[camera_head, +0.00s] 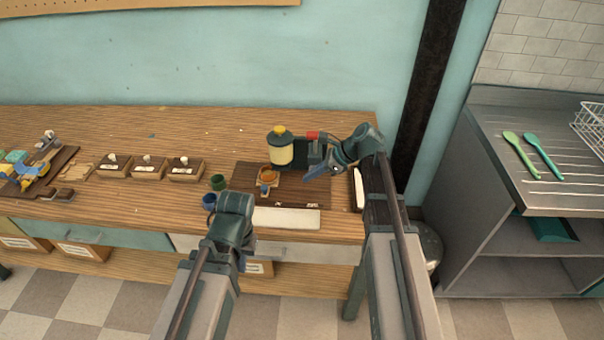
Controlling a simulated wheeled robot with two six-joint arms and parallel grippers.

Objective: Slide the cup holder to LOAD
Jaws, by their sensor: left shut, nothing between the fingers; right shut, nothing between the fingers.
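A small wooden holder (275,182) sits on a dark brown board on the bench, below a dispenser (281,152) with a cream body and yellow cap. An orange round piece (268,173) and a small blue piece (264,188) show at the holder; I cannot tell whether the orange piece is a cup. Small pale labels (285,204) lie on the board's front part, too small to read. My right gripper (310,175) is shut and empty, right of the holder and apart from it. My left gripper (242,262) is shut and mostly hidden by its wrist, at the bench's front edge.
Green (218,182) and blue (209,201) cups stand left of the board. A white strip (287,218) lies in front. Several small wooden boxes (148,168) stand further left. A dark post (428,90) rises behind my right arm.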

